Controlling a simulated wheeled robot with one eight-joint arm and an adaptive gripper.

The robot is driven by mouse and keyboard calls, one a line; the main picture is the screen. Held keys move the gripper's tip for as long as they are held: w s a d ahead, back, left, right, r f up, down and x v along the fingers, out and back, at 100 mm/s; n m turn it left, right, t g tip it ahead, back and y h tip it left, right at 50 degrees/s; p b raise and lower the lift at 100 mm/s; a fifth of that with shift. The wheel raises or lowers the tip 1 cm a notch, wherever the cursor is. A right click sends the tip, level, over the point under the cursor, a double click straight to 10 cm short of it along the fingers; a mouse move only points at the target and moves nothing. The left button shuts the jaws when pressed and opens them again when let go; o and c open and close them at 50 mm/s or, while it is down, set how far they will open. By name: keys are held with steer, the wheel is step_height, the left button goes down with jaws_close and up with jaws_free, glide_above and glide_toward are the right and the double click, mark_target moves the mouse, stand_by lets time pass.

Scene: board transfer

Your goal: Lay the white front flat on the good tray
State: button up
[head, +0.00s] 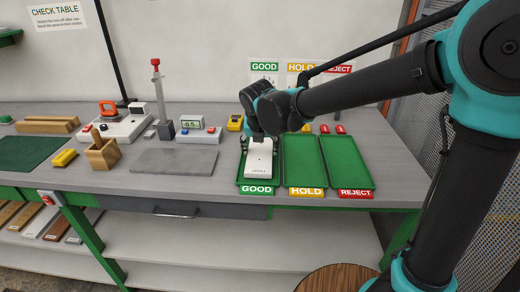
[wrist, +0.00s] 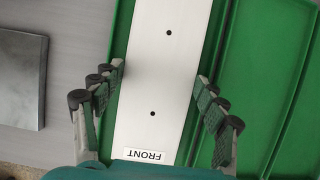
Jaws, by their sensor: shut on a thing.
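The white front (head: 258,161) is a pale flat board with two dark holes and a FRONT label; in the wrist view the board (wrist: 165,75) runs lengthwise between my fingers. It is over the green good tray (head: 241,178), inside its outline; I cannot tell whether its underside fully touches the tray floor. My gripper (wrist: 159,78) is shut on the board's two long sides; in the head view my gripper (head: 260,136) hides the board's far end. Green tray surface (wrist: 122,45) shows beside the board.
The empty hold tray (head: 304,162) and reject tray (head: 347,162) lie just right of the good tray. A grey slab (head: 175,162) lies to the left. A yellow device (head: 235,122) and a small display unit (head: 196,130) stand behind.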

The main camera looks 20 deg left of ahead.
steer(key=shift+f, duration=0.3)
steer(key=o, duration=1.4)
steer(key=shift+o, duration=0.2)
steer(key=shift+r, duration=0.1)
steer(key=v, duration=1.1)
steer(key=shift+s+r, duration=0.25)
steer(key=shift+r, duration=0.1)
steer(key=shift+d, duration=0.1)
